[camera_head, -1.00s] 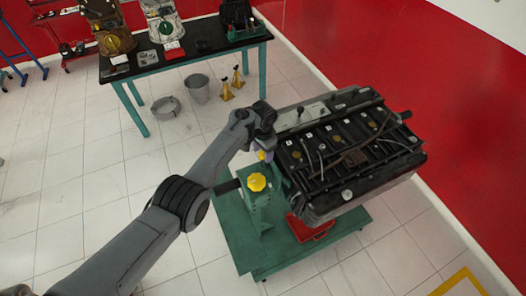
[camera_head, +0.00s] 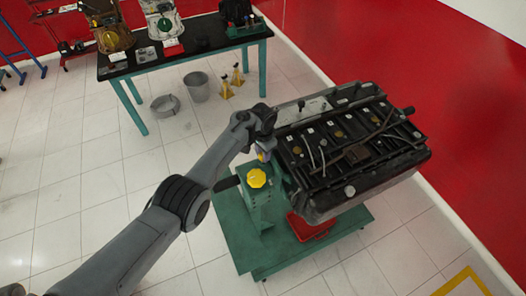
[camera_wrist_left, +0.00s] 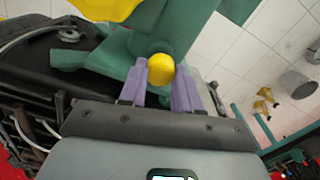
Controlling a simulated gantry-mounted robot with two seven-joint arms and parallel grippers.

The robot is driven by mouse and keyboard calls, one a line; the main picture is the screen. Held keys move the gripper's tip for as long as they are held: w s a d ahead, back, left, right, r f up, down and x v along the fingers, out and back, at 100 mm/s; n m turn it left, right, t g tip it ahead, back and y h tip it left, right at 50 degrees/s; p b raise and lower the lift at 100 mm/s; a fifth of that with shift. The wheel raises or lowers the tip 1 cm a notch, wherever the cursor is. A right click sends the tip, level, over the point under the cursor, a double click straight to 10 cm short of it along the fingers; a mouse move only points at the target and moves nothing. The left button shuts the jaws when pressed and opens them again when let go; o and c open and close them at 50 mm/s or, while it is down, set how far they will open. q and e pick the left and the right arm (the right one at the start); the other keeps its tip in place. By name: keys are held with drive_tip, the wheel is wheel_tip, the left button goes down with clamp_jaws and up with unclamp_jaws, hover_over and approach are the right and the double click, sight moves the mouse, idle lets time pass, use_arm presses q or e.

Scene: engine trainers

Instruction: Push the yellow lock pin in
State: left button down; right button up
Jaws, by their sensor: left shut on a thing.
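The yellow lock pin (camera_wrist_left: 161,70) shows its rounded head in the left wrist view, against the green engine stand (camera_wrist_left: 200,25). The purple fingers of my left gripper (camera_wrist_left: 160,84) are on both sides of the head and shut on it. How deep the pin sits is hidden. In the head view my left gripper (camera_head: 263,153) is at the stand's upright, just left of the engine (camera_head: 345,150), and the pin is mostly hidden there. My right gripper is not in view.
A larger yellow knob (camera_head: 256,177) sits on the stand close to my gripper. The stand's green base (camera_head: 262,262) carries a red tray (camera_head: 308,228). A workbench (camera_head: 150,65) stands at the back, with a bucket (camera_head: 196,88) near it. Floor at the left is open.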

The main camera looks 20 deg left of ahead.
use_arm(q)
drive_tip(key=shift+s+f, duration=0.1)
drive_tip(key=shift+f, duration=0.25)
drive_tip(key=c, duration=0.8)
unclamp_jaws()
drive_tip(key=shift+r, duration=0.1)
drive_tip(key=shift+r, duration=0.15)
drive_tip(key=shift+r, duration=0.3)
wheel_tip(320, 180, up, 10)
drive_tip(key=shift+f+p, duration=0.1)
drive_tip(key=shift+p, duration=0.65)
